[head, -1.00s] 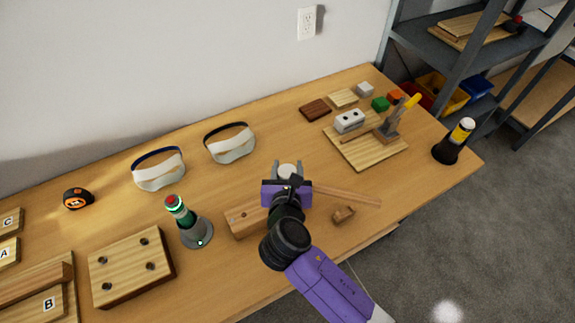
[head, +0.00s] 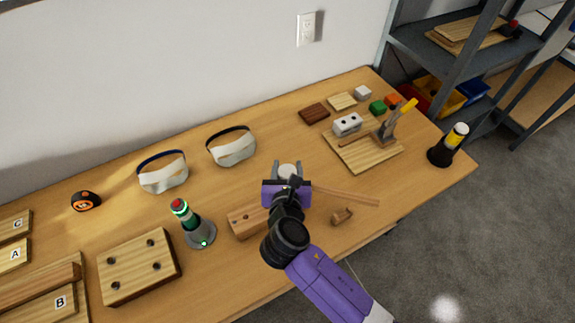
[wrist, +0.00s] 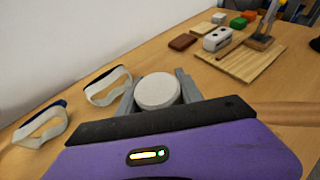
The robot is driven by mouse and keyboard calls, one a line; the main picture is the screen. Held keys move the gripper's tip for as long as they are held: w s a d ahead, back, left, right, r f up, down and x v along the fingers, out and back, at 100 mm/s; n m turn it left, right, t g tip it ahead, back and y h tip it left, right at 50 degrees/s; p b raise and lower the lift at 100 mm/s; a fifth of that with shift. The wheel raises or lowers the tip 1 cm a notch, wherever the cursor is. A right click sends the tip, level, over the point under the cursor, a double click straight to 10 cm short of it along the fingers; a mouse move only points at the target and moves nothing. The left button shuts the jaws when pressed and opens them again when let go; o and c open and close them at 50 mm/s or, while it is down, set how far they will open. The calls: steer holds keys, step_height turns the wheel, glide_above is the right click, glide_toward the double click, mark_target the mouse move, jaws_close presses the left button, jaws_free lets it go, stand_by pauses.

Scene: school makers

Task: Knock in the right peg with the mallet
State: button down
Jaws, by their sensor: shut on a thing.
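My gripper (head: 287,170) is over the front middle of the table, shut on the mallet. The mallet's pale round head (wrist: 158,91) sits between the two grey fingers in the wrist view. Its wooden handle (head: 348,197) sticks out to the right from behind my gripper. A long wooden block (head: 245,221) lies below and left of my gripper, partly hidden by it. A small wooden piece (head: 342,216) lies to the right, below the handle; I cannot tell what it is. The right peg cannot be made out; my gripper and wrist cover part of this area.
A green-and-grey device with a red top (head: 192,225) stands left of the block. A board with holes (head: 138,266) lies farther left. Two pairs of goggles (head: 162,172) lie behind. A wooden board (head: 365,153) with a clamp (head: 392,125) is at the back right.

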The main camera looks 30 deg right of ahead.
step_height(320, 180, down, 5)
steer(key=shift+f+b, duration=0.1)
steer(key=shift+b, duration=0.9)
steer(key=shift+r+p, duration=0.5)
steer(key=shift+r, duration=0.15)
step_height(320, 180, up, 5)
steer(key=p, duration=0.3)
steer(key=shift+p, duration=0.3)
steer(key=shift+f, duration=0.1)
